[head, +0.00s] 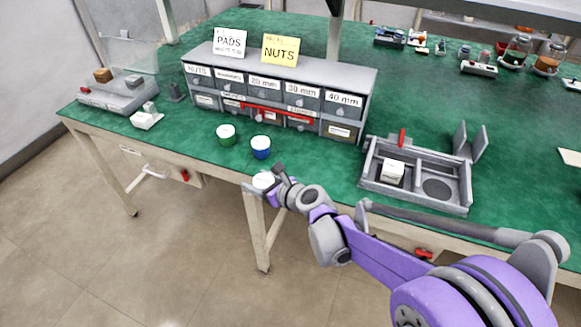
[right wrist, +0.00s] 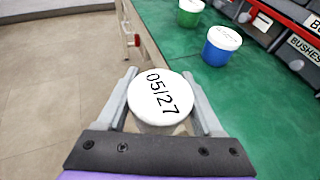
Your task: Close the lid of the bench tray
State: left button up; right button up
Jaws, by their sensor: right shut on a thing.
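A grey tray (head: 118,97) sits at the far left of the bench, with a clear panel (head: 130,56) standing open at its back like a raised lid. My right gripper (head: 270,184) is by the bench's front edge, well to the right of that tray. It is shut on a white-capped canister (head: 262,179). In the right wrist view, the canister's cap (right wrist: 160,97) reads "05/27" and sits between the two fingers (right wrist: 162,105); its body is mostly hidden. My left gripper is not in view.
A green cup (head: 226,139) and a blue cup (head: 261,151), white-topped, stand near the front edge. A labelled drawer unit (head: 275,91) is behind them. A grey compartmented fixture (head: 437,188) holds a white block (head: 392,172) at right.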

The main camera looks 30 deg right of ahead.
aim_at(437, 190)
jog(key=k+j, duration=0.1)
jog(key=k, duration=0.2)
jog(key=k+j, duration=0.15)
jog(key=l+z, duration=0.15)
jog(key=z, duration=1)
jog(key=i+j, duration=0.15)
jog(key=i, duration=0.6)
